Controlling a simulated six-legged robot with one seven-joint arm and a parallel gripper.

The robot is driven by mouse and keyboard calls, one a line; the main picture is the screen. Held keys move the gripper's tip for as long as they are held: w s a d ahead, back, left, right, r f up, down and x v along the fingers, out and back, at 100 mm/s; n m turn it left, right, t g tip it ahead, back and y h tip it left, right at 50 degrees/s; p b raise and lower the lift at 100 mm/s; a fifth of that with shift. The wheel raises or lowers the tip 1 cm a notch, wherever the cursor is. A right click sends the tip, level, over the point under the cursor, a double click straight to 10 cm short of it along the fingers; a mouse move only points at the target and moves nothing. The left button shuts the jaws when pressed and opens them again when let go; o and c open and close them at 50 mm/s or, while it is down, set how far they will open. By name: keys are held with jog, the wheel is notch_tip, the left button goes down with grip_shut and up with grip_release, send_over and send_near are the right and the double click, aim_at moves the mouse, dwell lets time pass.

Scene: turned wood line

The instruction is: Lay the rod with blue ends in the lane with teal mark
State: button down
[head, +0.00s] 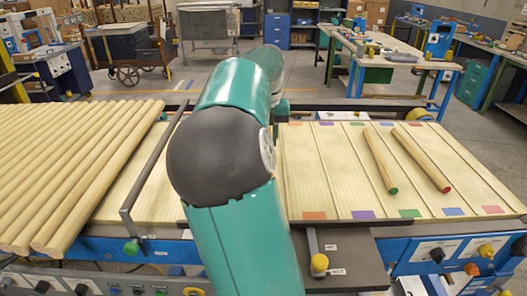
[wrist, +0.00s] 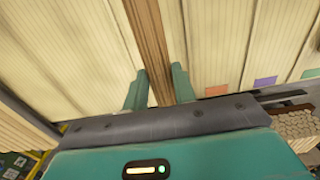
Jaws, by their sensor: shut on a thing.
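My gripper (wrist: 159,88) is shut on a brown wooden rod (wrist: 150,40) in the wrist view. The rod runs out of the top of that view, and no coloured end shows, so I cannot tell its end colour. In the head view my arm hides the gripper and this rod. The laned board (head: 300,170) has coloured marks at both ends of its lanes. The teal mark (head: 410,213) is the middle one at the near edge. A green-ended rod (head: 381,160) appears to lie in that lane.
A red-ended rod (head: 422,158) lies to its right, seemingly in the blue-marked lane. A stack of plain rods (head: 70,165) fills the left side. A dark bar (head: 150,170) crosses beside it. The lanes with orange (head: 314,215) and purple (head: 363,214) marks look clear where visible.

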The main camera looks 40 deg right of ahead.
jog(key=w+d+f, duration=0.1)
jog(key=w+f, duration=0.1)
jog(key=w+d+f, duration=0.4)
jog(key=shift+f, duration=0.2)
jog(key=shift+w+d+f, duration=0.15)
jog(key=shift+d+f, duration=0.05)
jog(key=shift+f, duration=0.25)
jog(key=f, duration=0.2)
jog(key=shift+w+d+f, duration=0.1)
jog(key=shift+w+f, duration=0.1)
jog(key=shift+f, duration=0.45)
jog(key=shift+f, duration=0.1)
jog(key=c, duration=1.1)
grip_release()
jog(key=shift+f, duration=0.1)
jog(key=shift+c, duration=0.2)
